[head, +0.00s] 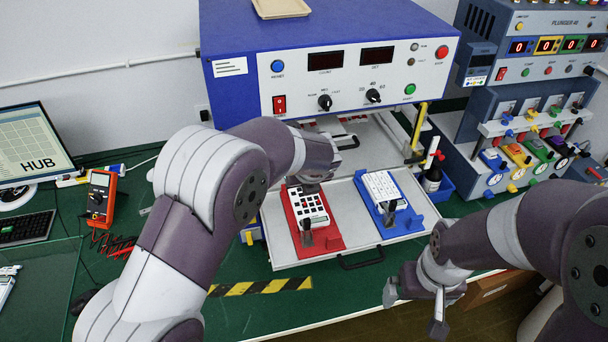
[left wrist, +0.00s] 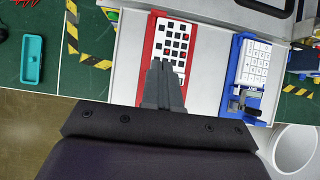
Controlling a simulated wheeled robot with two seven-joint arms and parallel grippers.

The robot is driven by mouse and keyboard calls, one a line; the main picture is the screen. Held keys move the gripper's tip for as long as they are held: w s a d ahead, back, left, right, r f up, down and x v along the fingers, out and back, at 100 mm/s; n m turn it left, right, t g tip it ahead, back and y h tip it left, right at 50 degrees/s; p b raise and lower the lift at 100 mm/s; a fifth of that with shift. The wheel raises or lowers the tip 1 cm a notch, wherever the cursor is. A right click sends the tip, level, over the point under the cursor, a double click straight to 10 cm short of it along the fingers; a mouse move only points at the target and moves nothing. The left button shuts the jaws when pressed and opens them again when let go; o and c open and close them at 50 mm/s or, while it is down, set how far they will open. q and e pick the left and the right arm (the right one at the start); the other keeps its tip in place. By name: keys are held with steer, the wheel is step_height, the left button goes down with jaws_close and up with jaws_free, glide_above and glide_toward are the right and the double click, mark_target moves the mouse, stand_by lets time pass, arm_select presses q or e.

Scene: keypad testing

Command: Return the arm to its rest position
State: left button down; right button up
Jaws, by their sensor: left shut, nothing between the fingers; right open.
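My left arm reaches over the pull-out tray (head: 349,247). Its gripper is mostly hidden under my wrist in the head view. In the left wrist view the left gripper (left wrist: 160,68) is shut and empty, its fingertips in front of the lower part of a white keypad (left wrist: 172,42). I cannot tell whether they touch it. That keypad (head: 309,206) lies in a red fixture (head: 331,238) on the tray. My right gripper (head: 413,308) is open and empty in front of the bench edge.
A white keypad (head: 383,188) sits in a blue fixture (head: 410,215) to the right. The blue test machine (head: 355,84) stands behind. An orange multimeter (head: 101,196) and monitor (head: 35,145) stand at left. A plunger station (head: 530,140) stands at right. Striped tape (head: 260,287) marks the green bench front.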

arm_select(q)
steer(key=s+d+f+m+h+b, duration=0.1)
steer(key=s+f+m+h+b, duration=0.2)
steer(key=m, duration=1.1)
steer(key=s+d+f+m+h, duration=0.15)
steer(key=s+m, duration=0.25)
steer(key=m, duration=0.9)
steer(key=s+a+f+m+g+y+b, duration=0.1)
steer(key=s+a+f+m+g+b, duration=0.1)
steer(key=s+a+m, duration=0.4)
steer(key=s+a+f+m+g+y+b, duration=0.1)
steer(key=s+a+f+m+g+b, duration=0.2)
steer(key=s+a, duration=0.7)
steer(key=shift+s+a+f+m+b, duration=0.25)
steer(key=shift+s+f+m+b, duration=1.05)
steer(key=shift+s+m, duration=0.55)
arm_select(e)
step_height(320, 180, down, 10)
steer(key=shift+d+f, duration=0.2)
steer(key=shift+d, duration=0.05)
